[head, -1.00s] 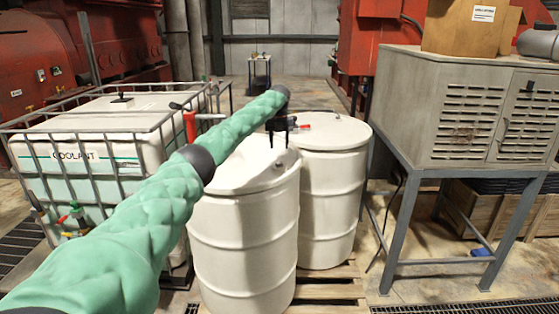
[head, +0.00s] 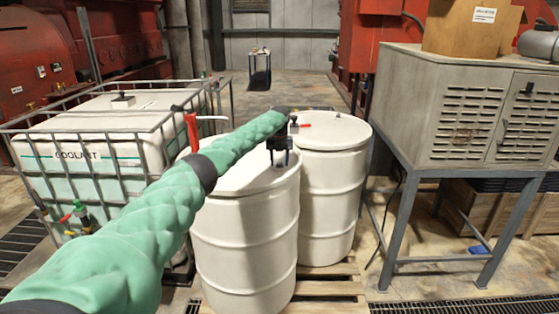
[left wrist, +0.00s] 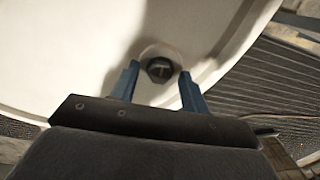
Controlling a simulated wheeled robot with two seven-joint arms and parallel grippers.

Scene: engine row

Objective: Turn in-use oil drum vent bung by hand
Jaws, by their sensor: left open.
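Two white drums stand on a wooden pallet. My left gripper (head: 279,160) is over the right part of the front drum's (head: 245,235) top, fingers pointing down. In the left wrist view its two blue fingers (left wrist: 158,84) are open, with a dark round bung (left wrist: 159,69) showing between and just beyond the tips on the white drum top (left wrist: 75,50). I cannot tell whether the fingers touch the bung. My left arm hides part of the front drum's top. The back drum (head: 330,210) has a small red-handled fitting (head: 304,126) on its lid. My right gripper is not in view.
A caged coolant tank (head: 95,150) stands left of the drums, with a red-handled pump (head: 192,130) near it. A grey vented cabinet (head: 465,110) on a metal stand is at the right. The pallet (head: 325,285) extends in front of the drums.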

